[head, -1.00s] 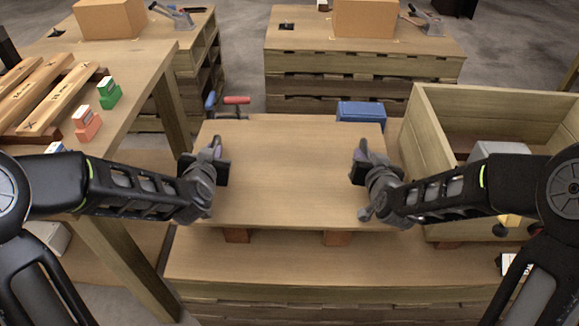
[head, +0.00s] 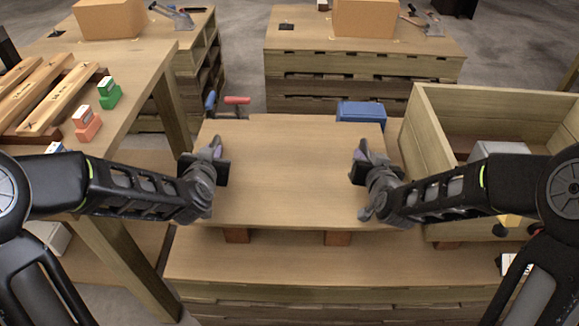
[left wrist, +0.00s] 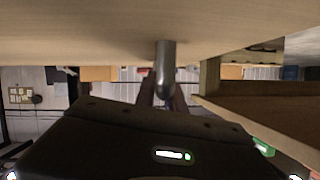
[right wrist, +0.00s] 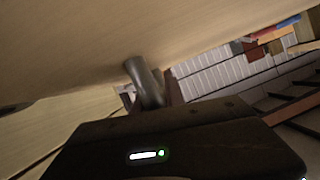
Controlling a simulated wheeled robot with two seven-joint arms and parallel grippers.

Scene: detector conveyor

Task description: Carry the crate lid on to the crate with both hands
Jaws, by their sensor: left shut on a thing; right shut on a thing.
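The crate lid (head: 285,170) is a flat wooden panel in the middle of the head view, lying level over two reddish blocks on a low pallet table. My left gripper (head: 215,160) is shut on it at its left part, and my right gripper (head: 362,165) is shut on it at its right part. The lid also fills the top of the left wrist view (left wrist: 100,30) and the right wrist view (right wrist: 90,50). The fingertips are partly hidden. The open wooden crate (head: 425,140) stands just right of the lid, with several items inside, partly hidden by my right arm.
A workbench (head: 140,65) at left holds wooden bars and coloured stamp-like blocks. A blue box (head: 361,114) and red and blue handled tools (head: 236,100) lie behind the lid. Cardboard boxes (head: 365,18) stand on pallet tables at the back. The pallet table front (head: 300,265) is bare.

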